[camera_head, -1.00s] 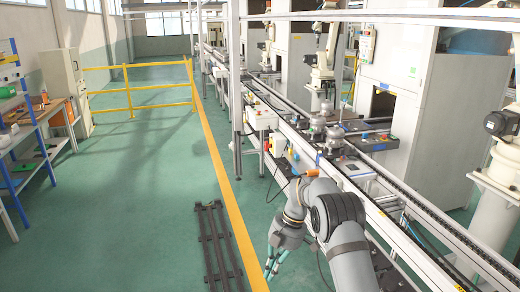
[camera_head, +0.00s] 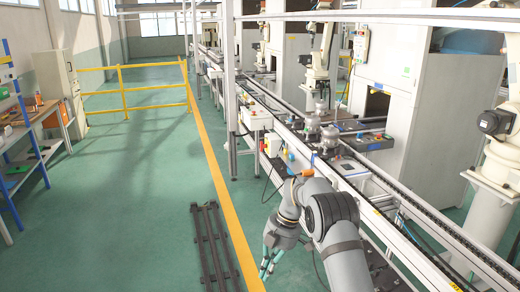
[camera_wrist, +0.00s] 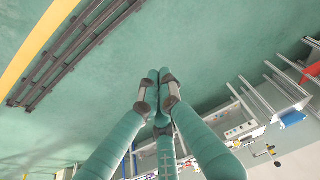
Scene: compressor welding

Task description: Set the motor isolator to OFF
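I cannot make out for sure which switch is the motor isolator. In the head view, a white control box (camera_head: 257,118) with small coloured buttons is mounted on the near side of the conveyor line. A second white box (camera_head: 272,144) sits below and nearer, with small coloured details too small to read. My gripper (camera_head: 266,268) hangs low in front of the line, nearer than these boxes and apart from them. In the wrist view, the teal fingers of my gripper (camera_wrist: 158,76) come together at their tips with nothing between them. The floor is beyond them.
The conveyor (camera_head: 385,200) runs along the right, carrying grey compressor parts (camera_head: 313,127). A dark slatted rack (camera_head: 213,245) lies on the floor beside a yellow line. A yellow railing (camera_head: 124,90) stands farther back. Green floor on the left is open.

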